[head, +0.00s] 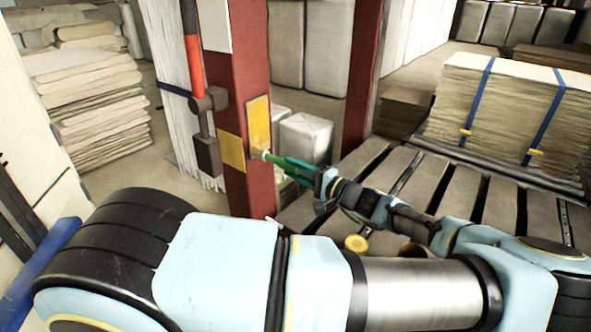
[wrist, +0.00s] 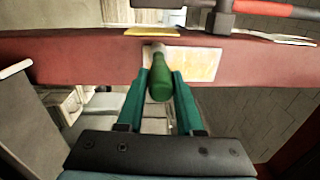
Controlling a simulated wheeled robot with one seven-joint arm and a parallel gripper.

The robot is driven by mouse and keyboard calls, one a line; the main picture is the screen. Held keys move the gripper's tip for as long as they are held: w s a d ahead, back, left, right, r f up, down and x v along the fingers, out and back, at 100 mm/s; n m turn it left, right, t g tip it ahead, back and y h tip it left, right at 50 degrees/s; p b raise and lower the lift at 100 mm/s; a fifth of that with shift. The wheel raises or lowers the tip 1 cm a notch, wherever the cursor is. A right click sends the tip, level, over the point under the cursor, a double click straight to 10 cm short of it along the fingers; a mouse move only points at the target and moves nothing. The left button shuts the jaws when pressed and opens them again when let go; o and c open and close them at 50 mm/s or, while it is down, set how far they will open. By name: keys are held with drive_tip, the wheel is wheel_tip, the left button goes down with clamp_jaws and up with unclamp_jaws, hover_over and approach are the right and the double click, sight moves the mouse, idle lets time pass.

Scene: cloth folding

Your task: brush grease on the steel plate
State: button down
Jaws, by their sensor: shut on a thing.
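My gripper (head: 288,164) is shut on a green-handled brush (head: 264,155) and holds it at the red steel post (head: 232,60). In the wrist view the green fingers (wrist: 174,90) close around the brush's dark green handle (wrist: 160,86). In the wrist view this plate (wrist: 196,64) looks pale with yellow patches. A second yellow plate (head: 232,150) is on the post's adjoining face.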

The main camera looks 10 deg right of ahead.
drive_tip(key=shift+w+a, duration=0.35)
drive_tip(key=shift+w, duration=0.05)
